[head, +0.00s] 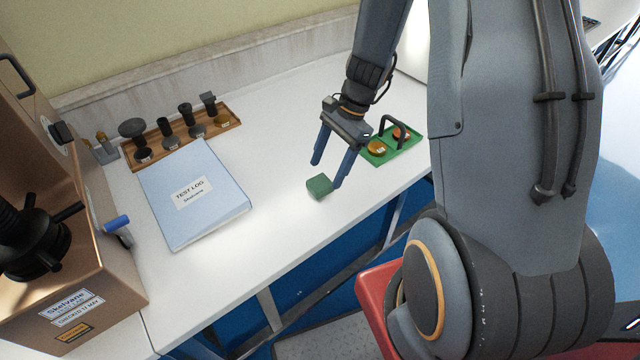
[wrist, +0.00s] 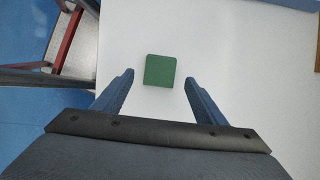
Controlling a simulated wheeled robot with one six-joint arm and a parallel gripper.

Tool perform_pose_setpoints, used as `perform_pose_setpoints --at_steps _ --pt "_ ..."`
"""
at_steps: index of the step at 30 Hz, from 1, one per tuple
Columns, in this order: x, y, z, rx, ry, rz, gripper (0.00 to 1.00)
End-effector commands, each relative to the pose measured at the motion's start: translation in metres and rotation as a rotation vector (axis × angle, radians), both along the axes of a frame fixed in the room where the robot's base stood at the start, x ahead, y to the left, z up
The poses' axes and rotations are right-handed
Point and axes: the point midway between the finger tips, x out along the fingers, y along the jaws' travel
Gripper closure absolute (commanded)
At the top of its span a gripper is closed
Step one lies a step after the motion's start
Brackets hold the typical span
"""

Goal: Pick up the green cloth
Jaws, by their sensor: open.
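The green cloth (head: 319,187) is a small folded, block-like square lying on the white bench top, near its front edge. In the wrist view the cloth (wrist: 160,72) lies just beyond the fingertips, roughly midway between them. My gripper (head: 325,172) is open and empty, with its two blue fingers pointing down at the bench beside the cloth. In the wrist view my gripper (wrist: 158,75) has one finger on each side, and neither is seen touching the cloth. The head view does not make the exact height of the fingertips clear.
A blue test log binder (head: 170,225) lies left of the cloth. Behind it is a wooden rack (head: 160,137) of dark tools. A green tray (head: 405,148) with weights and a dark handle stands at right. A brown tester (head: 75,250) stands at far left. Bench around the cloth is clear.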

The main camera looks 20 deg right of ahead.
Motion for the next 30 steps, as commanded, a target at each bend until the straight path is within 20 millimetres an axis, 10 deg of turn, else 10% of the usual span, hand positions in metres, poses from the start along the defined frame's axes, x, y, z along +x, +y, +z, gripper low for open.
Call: perform_pose_setpoints --at_steps 17,25,30 --pt "-0.004 0.013 -0.035 0.0 0.0 0.001 0.34" --pt "-0.004 0.013 -0.035 0.0 0.0 0.002 0.75" --pt "-0.004 0.013 -0.035 0.0 0.0 0.002 0.78"
